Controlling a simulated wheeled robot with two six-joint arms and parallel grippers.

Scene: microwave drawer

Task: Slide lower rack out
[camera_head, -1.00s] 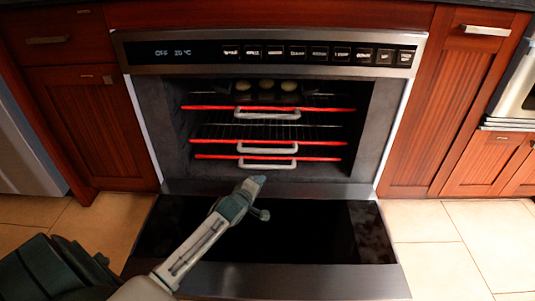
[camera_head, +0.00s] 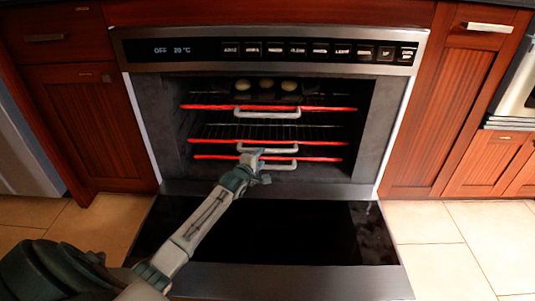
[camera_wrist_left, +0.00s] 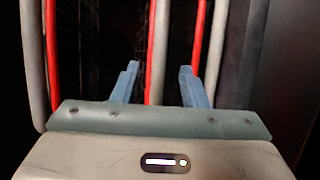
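The oven holds three racks with red front bars and pale grey handles. The lower rack's handle (camera_head: 285,165) is partly hidden behind my left gripper (camera_head: 259,166). The middle rack's handle (camera_head: 280,149) is just above it, close to the fingertips. In the left wrist view, turned sideways, my left gripper (camera_wrist_left: 157,72) is open with two blue fingers apart. One grey handle and red bar (camera_wrist_left: 157,50) show between the fingers. Another grey handle (camera_wrist_left: 216,45) shows just right of the right finger. I see no firm contact. My right gripper is not in view.
The oven door (camera_head: 290,235) is folded down in front. The top rack's handle (camera_head: 267,113) is higher in the cavity, below several pale round items (camera_head: 267,85). Dark cavity walls (camera_head: 357,130) flank the racks. Tiled floor is free at the right.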

